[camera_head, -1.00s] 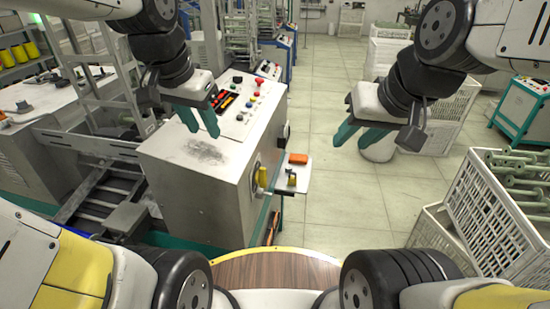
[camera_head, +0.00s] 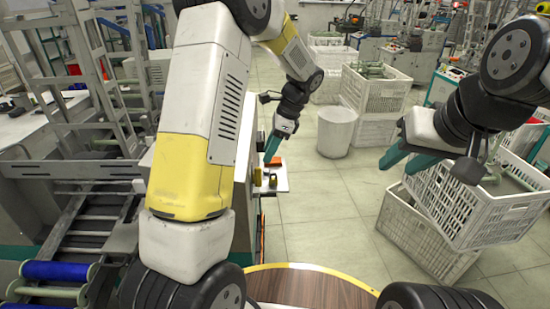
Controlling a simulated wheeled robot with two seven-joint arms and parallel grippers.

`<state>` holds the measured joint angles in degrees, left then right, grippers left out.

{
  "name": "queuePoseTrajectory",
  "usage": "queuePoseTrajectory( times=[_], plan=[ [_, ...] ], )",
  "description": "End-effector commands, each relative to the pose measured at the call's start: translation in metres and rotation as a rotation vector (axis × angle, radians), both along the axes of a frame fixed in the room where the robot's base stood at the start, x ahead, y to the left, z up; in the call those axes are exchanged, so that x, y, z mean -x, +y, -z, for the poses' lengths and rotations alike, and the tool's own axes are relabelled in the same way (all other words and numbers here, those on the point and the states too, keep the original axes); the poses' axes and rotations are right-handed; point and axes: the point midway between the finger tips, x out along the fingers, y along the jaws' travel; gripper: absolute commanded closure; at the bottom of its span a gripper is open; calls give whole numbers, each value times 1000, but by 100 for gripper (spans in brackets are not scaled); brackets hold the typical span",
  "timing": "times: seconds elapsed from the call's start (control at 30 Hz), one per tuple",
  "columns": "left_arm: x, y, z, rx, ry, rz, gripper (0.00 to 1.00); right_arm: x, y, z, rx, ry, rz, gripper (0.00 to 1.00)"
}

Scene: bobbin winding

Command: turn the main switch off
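The main switch cannot be made out; my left arm covers most of the machine cabinet (camera_head: 243,150), of which a strip of the right side shows. My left gripper (camera_head: 270,150) reaches past the cabinet, pointing down just right of its side and above the small shelf. Its teal fingers overlap in this view, so its opening cannot be judged. My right gripper (camera_head: 408,160) is open and empty at the right, in front of the white crates.
A small white shelf (camera_head: 282,183) beside the cabinet holds an orange block (camera_head: 276,161) and a small yellow piece (camera_head: 258,177). White crates (camera_head: 425,235) stand at right, a white bin (camera_head: 335,132) further back. The tiled floor between is clear.

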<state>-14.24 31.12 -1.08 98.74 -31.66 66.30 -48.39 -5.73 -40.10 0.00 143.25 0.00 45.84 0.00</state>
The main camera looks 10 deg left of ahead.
Motion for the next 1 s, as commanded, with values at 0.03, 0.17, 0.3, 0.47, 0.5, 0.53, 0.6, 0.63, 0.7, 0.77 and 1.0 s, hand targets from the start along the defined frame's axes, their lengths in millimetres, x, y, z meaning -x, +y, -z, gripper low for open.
queuePoseTrajectory(
  times=[0.03, 0.17, 0.3, 0.47, 0.5, 0.53, 0.6, 0.63, 0.7, 0.77, 1.0],
  plan=[
    [2, 4, 8, -1, 4, -2, 64, 0, 0, 0, 0, 0, 0, 64],
    [3, 12, 28, 0, 3, -2, 64, 0, 0, 0, 0, 0, 0, 64],
    [5, 19, 46, 0, 2, -3, 64, 0, 0, 0, 0, 0, 0, 64],
    [5, 24, 58, 1, 0, -3, 64, 0, 0, 0, 0, 0, 0, 64],
    [5, 24, 59, 1, 0, -3, 64, 0, 0, 0, 0, 0, 0, 64],
    [5, 25, 59, 2, -1, -3, 64, 0, 0, 0, 0, 0, 0, 64],
    [6, 25, 60, 2, -2, -3, 64, 0, 0, 0, 0, 0, 0, 64],
    [5, 25, 60, 2, -2, -3, 64, 0, 0, 0, 0, 0, 0, 64],
    [5, 25, 60, 2, -2, -4, 64, 0, 0, 0, 0, 0, 0, 64],
    [5, 25, 60, 2, -2, -4, 66, 0, 0, 0, 0, 0, 0, 64],
    [5, 24, 59, 2, -2, -4, 100, 0, 0, 0, 0, 0, 0, 64]
  ],
)
